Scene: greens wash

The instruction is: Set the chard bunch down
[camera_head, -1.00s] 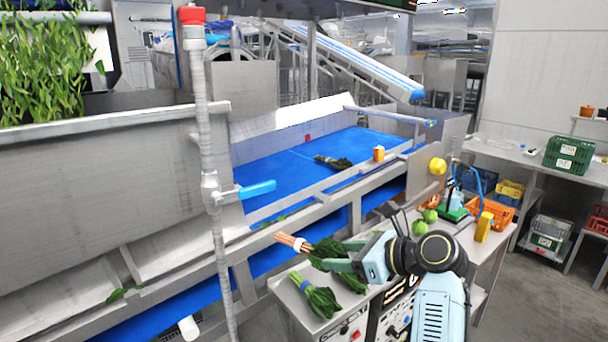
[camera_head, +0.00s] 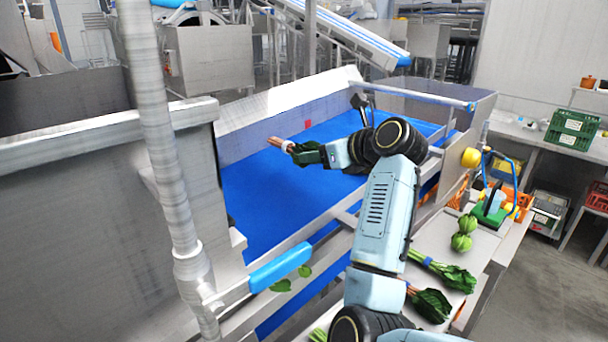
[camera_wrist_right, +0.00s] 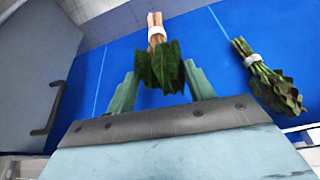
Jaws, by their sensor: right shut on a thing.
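The chard bunch (camera_head: 308,154) has dark green leaves, pinkish stems and a white band. My right gripper (camera_head: 320,153) is shut on its leafy part and holds it over the blue belt (camera_head: 262,190), stems pointing left. In the right wrist view the bunch (camera_wrist_right: 166,66) sits between the fingers (camera_wrist_right: 160,84), stems pointing away. Whether it touches the belt is hard to tell. A second bunch (camera_wrist_right: 266,78) with a white band lies on the belt to the right in that view; my arm hides it in the head view. My left gripper is not in view.
A steel rail (camera_head: 330,240) runs along the belt's near edge, with a blue handle (camera_head: 280,266) and a grey pipe (camera_head: 165,150) at left. Leafy bunches (camera_head: 450,274) and round green vegetables (camera_head: 461,242) lie on the steel table. The belt's left part is clear.

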